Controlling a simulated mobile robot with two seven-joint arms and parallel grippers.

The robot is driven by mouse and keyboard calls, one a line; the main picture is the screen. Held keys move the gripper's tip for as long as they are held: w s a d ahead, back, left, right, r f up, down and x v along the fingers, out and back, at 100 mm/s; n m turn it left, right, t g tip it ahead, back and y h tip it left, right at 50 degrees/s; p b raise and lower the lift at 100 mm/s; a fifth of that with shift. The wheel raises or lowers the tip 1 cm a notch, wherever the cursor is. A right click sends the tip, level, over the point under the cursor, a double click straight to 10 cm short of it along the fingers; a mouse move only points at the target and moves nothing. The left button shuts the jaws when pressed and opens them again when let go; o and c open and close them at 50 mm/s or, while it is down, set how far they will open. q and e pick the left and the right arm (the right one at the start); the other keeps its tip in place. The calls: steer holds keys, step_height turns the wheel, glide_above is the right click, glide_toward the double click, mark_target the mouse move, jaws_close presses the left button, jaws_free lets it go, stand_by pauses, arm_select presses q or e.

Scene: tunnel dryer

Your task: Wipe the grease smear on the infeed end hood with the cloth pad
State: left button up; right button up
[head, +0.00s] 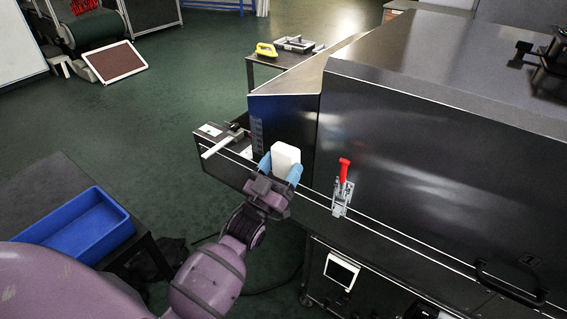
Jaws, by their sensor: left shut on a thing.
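My left gripper (280,170), with blue fingertips, is shut on the white cloth pad (286,155). It holds the pad in front of the lower part of the infeed end hood (283,108), the dark sloped end of the dryer. I cannot tell whether the pad touches the hood. I cannot make out the grease smear; the pad and gripper cover part of the hood's face. My right gripper is not in view.
A red-handled toggle clamp (341,185) stands on the dryer's side, right of the pad. A conveyor end (220,160) juts out left of the hood. A blue bin (75,235) sits on a dark table at lower left. Green floor (160,140) lies open between.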

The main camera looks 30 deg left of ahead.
arm_select(q)
steer(key=shift+s+a+r+p, duration=0.1)
steer(key=shift+s+p, duration=0.5)
steer(key=shift+s, duration=0.85)
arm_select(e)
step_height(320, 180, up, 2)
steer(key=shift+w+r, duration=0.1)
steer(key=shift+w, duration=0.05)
